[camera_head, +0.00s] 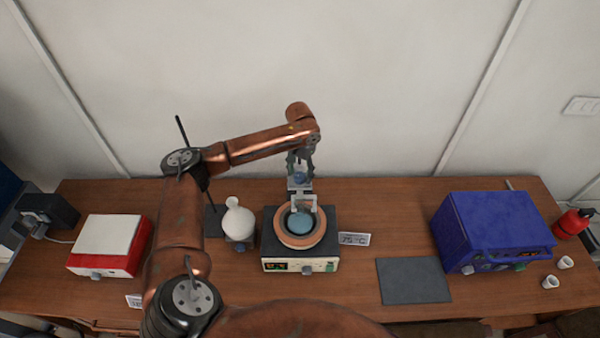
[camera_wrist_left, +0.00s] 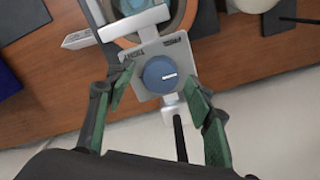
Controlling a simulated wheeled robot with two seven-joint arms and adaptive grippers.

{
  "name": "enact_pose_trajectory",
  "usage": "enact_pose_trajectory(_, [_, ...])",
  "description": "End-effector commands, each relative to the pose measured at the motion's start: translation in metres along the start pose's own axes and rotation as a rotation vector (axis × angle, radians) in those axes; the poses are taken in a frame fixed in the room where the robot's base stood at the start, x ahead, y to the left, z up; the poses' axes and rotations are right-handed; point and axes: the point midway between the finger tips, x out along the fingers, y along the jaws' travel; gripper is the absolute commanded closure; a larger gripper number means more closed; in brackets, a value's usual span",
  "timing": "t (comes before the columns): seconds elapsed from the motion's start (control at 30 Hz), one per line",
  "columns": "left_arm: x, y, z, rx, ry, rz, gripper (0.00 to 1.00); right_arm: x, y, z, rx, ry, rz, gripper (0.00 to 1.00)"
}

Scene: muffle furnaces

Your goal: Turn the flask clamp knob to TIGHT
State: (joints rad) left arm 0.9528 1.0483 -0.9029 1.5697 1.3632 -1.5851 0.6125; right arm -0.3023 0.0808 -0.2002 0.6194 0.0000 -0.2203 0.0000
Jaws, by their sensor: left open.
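The clamp knob is a round blue dial (camera_wrist_left: 160,75) on a pale square plate (camera_wrist_left: 178,50). Its white mark points right in the left wrist view. My left gripper (camera_head: 300,168) is at the knob. In the wrist view its green-padded fingers (camera_wrist_left: 160,82) are open on either side of the knob, with gaps showing. My right gripper is not in view.
A white round flask (camera_head: 238,222) stands left of the heater. A red-and-white device (camera_head: 108,245) is at left, a blue furnace (camera_head: 492,230) at right. A label card (camera_head: 354,239) and grey mat (camera_head: 413,280) lie right of the heater. The wall is close behind.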

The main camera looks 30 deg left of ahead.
Motion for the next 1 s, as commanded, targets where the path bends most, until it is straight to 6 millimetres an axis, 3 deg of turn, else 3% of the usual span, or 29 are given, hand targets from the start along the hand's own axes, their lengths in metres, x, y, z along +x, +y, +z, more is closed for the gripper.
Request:
enact_pose_trajectory(0.27, [0.0027,-0.0002,0.0001,0.000,0.000,0.000,0.51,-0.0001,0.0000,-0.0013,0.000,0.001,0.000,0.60])
enact_pose_trajectory(0.9, [0.0023,-0.0003,0.0002,0.000,0.000,0.000,0.93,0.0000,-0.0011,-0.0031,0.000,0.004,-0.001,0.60])
enact_pose_trajectory(1.0, [0.0021,-0.0003,0.0002,0.002,-0.001,0.000,0.93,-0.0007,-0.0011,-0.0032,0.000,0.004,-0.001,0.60])
